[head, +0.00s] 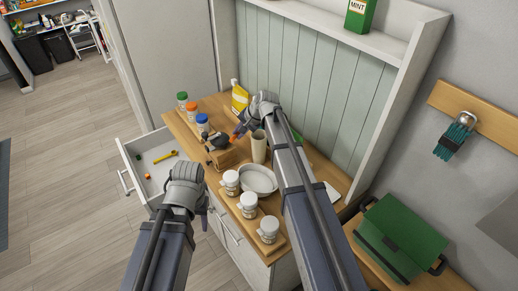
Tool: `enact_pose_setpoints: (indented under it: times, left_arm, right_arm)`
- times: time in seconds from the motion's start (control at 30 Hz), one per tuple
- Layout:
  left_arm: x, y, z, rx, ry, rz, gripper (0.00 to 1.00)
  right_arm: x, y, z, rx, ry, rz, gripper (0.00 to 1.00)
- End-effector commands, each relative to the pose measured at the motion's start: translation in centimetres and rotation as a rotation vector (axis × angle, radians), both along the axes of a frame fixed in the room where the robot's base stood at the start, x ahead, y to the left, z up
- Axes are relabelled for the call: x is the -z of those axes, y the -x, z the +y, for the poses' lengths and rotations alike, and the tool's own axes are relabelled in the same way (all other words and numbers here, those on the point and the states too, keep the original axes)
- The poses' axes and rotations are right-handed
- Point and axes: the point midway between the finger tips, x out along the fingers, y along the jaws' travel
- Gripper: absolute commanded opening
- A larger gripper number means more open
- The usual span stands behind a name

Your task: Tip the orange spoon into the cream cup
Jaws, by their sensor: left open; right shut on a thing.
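The cream cup (259,149) stands upright on the wooden counter, just right of my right gripper. My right gripper (241,126) is over the counter, mostly hidden behind its own wrist. A small orange part of the spoon (235,136) shows at its fingers, and the gripper is shut on it. The rest of the spoon and its tilt cannot be made out. My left gripper (207,203) is open and empty, low in front of the counter, left of the white jars; its fingers are largely hidden by the wrist.
White-lidded jars (248,201) line the counter's front right, beside a white bowl (259,179). Jars with coloured lids (192,112) and a yellow packet (240,98) stand further back. A dark object (219,141) is left of the cup. An open drawer (143,152) juts out left.

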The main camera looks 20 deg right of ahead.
Motion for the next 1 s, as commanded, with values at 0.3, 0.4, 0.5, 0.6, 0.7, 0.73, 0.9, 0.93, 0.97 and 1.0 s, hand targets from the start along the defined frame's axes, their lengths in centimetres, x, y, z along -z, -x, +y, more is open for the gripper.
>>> enact_pose_setpoints:
  times: [0.3, 0.4, 0.5, 0.6, 0.7, 0.73, 0.9, 0.93, 0.97, 1.0]
  left_arm:
    - [-4.5, 0.0, 0.0, 0.002, -0.001, 0.002, 0.49]
    - [-5.6, 0.0, 0.0, 0.003, -0.001, 0.002, 0.49]
    - [-6.6, 0.1, 0.0, 0.004, -0.001, 0.003, 0.49]
    - [-7.1, 0.1, 0.0, 0.005, -0.001, 0.003, 0.49]
    - [-7.3, 0.1, 0.0, 0.005, -0.001, 0.003, 0.49]
    - [-7.3, 0.1, 0.0, 0.005, -0.001, 0.003, 0.49]
    - [-7.2, 0.1, 0.0, 0.005, -0.001, 0.003, 0.49]
    - [-7.2, 0.1, 0.0, 0.005, -0.001, 0.003, 0.49]
    - [-7.2, 0.1, 0.0, 0.005, -0.001, 0.003, 0.49]
    - [-7.2, 0.1, 0.0, 0.005, -0.001, 0.003, 0.49]
  right_arm:
    - [-2.3, -0.4, 0.1, -0.002, 0.155, 0.167, 0.00]
    - [-2.9, -0.5, 0.2, -0.003, 0.214, 0.232, 0.00]
    - [-3.5, -0.6, 0.2, -0.001, 0.280, 0.304, 0.00]
    - [-3.8, -0.5, 0.1, 0.000, 0.337, 0.368, 0.00]
    - [-3.9, -0.3, 0.0, 0.000, 0.373, 0.405, 0.00]
    - [-3.9, -0.2, 0.0, 0.001, 0.378, 0.409, 0.00]
    - [-3.8, 0.0, 0.0, 0.001, 0.380, 0.414, 0.00]
    - [-3.8, 0.0, 0.0, 0.001, 0.380, 0.413, 0.00]
    - [-3.8, 0.0, 0.0, 0.001, 0.380, 0.413, 0.00]
    - [-3.8, 0.0, 0.0, 0.001, 0.379, 0.412, 0.00]
